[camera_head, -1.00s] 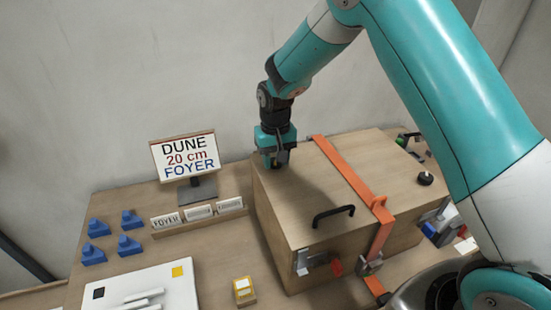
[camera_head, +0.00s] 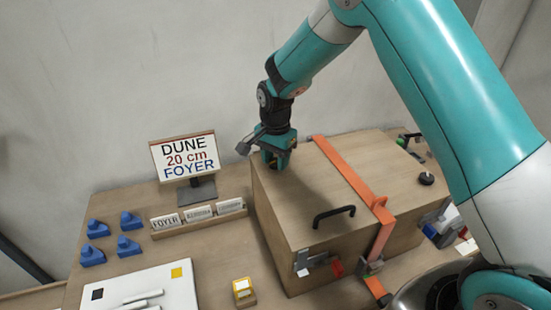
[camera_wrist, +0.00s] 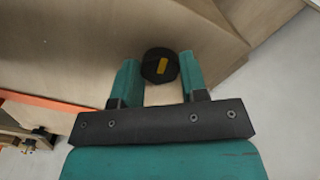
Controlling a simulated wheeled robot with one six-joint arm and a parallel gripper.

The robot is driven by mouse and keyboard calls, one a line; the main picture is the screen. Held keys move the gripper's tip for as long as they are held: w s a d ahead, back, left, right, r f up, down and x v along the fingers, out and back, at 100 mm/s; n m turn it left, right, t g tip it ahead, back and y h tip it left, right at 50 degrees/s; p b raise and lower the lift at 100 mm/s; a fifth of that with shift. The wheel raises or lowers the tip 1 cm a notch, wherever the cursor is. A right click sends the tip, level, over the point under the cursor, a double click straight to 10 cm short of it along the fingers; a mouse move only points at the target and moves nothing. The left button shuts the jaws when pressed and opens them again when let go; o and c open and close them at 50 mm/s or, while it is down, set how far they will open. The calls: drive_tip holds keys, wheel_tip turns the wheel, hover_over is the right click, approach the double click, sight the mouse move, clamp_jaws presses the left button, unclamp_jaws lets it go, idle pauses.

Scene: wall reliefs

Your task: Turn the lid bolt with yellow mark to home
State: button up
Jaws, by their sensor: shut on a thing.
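The lid bolt is a round black knob (camera_wrist: 150,68) with a yellow mark (camera_wrist: 162,66) on its top, near a corner of the wooden crate's lid (camera_head: 290,210). In the wrist view the yellow bar points roughly along my fingers. My gripper (camera_wrist: 160,72) has one teal finger on each side of the knob and is shut on it. In the head view my gripper (camera_head: 277,163) points down at the lid's back left corner and hides the bolt. Any home marking by the bolt cannot be made out.
An orange strap (camera_head: 352,178) crosses the lid. A black handle (camera_head: 333,215) and another black knob (camera_head: 426,178) stand on it. A sign (camera_head: 185,156), card holder (camera_head: 200,219), several blue pieces (camera_head: 129,246) and a white board (camera_head: 135,288) are on the table to the left.

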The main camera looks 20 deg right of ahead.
sight(276, 161)
drive_tip(key=shift+w+r+m, duration=0.1)
drive_tip(key=shift+m, duration=1.2)
drive_tip(key=o, duration=0.9)
wheel_tip(276, 161, up, 17)
drive_tip(key=shift+d+r+b, duration=0.1)
drive_tip(key=shift+r+b, duration=0.1)
drive_tip(key=shift+b, duration=1.05)
